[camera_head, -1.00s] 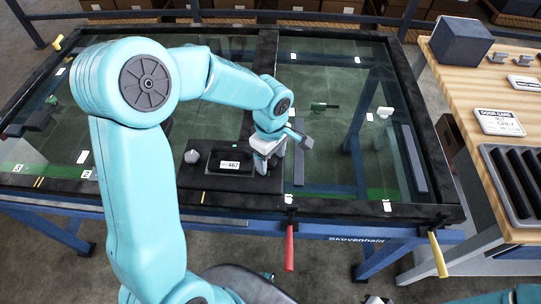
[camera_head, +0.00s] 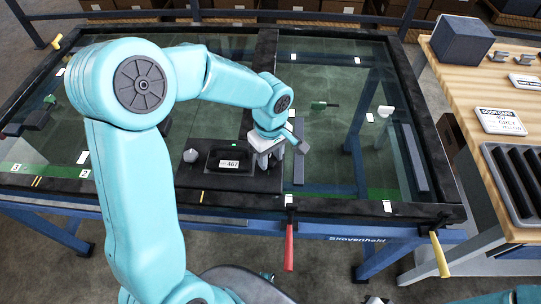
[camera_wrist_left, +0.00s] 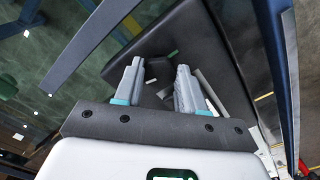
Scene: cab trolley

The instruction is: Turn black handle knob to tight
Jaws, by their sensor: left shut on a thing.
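My left gripper (camera_head: 266,162) is over the right end of a black panel on the near edge of the glass-topped frame. In the left wrist view its two grey fingers (camera_wrist_left: 156,90) stand apart, with a small black knob (camera_wrist_left: 157,69) between them. The gripper is shut on this black handle knob. In the head view the fingers and wrist hide the knob, and I cannot read its tightness. A label reading 467 (camera_head: 229,164) sits in a dark recess left of the gripper.
A grey faceted knob (camera_head: 191,156) stands left of the label. A red lever (camera_head: 289,240) and a yellow lever (camera_head: 439,254) hang from the near edge. A wooden bench (camera_head: 470,85) with a dark box (camera_head: 461,42) and a slotted tray (camera_head: 519,180) stands at right.

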